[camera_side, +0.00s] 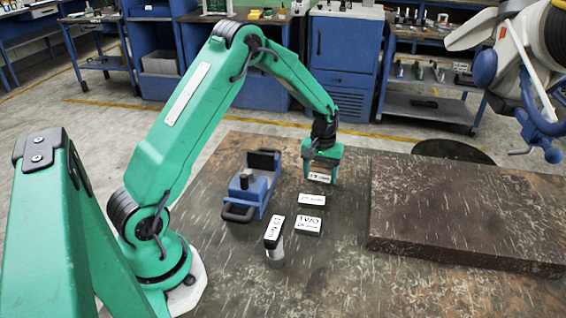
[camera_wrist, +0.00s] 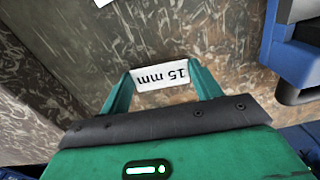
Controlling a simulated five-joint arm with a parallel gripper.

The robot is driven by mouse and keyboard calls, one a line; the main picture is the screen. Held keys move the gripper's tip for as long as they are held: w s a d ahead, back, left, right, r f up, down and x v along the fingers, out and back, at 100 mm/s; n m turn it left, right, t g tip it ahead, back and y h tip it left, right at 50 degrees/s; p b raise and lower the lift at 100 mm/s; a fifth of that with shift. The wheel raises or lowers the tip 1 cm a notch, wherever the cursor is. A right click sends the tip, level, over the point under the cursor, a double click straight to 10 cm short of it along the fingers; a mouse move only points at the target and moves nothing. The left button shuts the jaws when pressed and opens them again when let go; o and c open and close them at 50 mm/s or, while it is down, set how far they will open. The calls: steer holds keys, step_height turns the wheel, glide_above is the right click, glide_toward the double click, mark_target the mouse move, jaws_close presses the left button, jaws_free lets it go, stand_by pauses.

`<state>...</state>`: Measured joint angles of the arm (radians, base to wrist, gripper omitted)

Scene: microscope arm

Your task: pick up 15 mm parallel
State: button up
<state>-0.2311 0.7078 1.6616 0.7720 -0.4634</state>
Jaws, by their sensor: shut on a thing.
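The 15 mm parallel (camera_wrist: 161,76) is a small block with a white face reading "15 mm", seen upside down between my two green fingers in the wrist view. My gripper (camera_side: 321,177) is shut on it, one finger on each side. The gripper points down close to the worn table top. I cannot tell whether the block touches the table or hangs just above it.
Two white-labelled blocks (camera_side: 312,200) (camera_side: 308,225) lie just in front of my gripper. A labelled piece on a grey stub (camera_side: 274,235) stands nearer. A blue vise-like device (camera_side: 255,190) is to the left. A thick dark plate (camera_side: 460,210) rises at right.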

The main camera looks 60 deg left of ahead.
mark_target(320, 178)
steer(key=shift+r, duration=0.1)
steer(key=shift+r, duration=0.4)
step_height(320, 178, up, 3)
steer(key=shift+r, duration=0.15)
steer(key=s+d+r, duration=0.3)
steer(key=d+r, duration=0.3)
steer(key=d, duration=0.5)
steer(key=shift+s+r, duration=0.25)
steer(key=shift+r, duration=0.15)
